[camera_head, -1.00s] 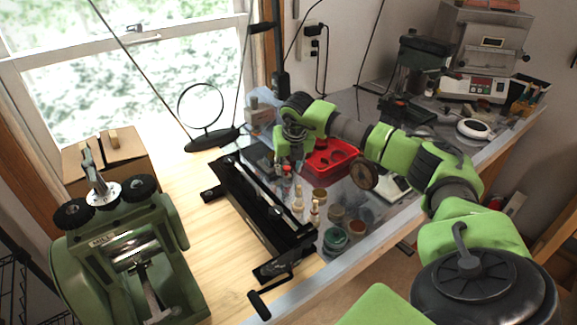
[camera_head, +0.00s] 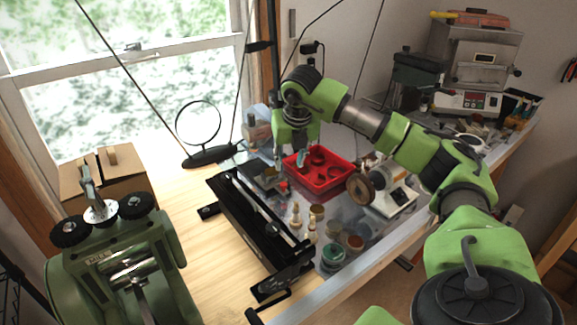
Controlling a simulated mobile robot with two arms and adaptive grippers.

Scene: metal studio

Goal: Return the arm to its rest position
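My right arm reaches in from the lower right across the workbench. Its gripper (camera_head: 301,158) points down above the bench, beside the left edge of a red tray (camera_head: 345,181). The fingers are small and dark against the clutter, so I cannot tell whether they are open or shut. I see nothing clearly held in it. My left gripper does not show in the head view.
A black metal frame (camera_head: 246,222) lies left of the gripper. Small bottles and jars (camera_head: 333,255) stand in front of the tray, with a wheeled tool (camera_head: 362,188) at its right. A green rolling mill (camera_head: 125,270) stands at left, a kiln (camera_head: 475,60) at back right.

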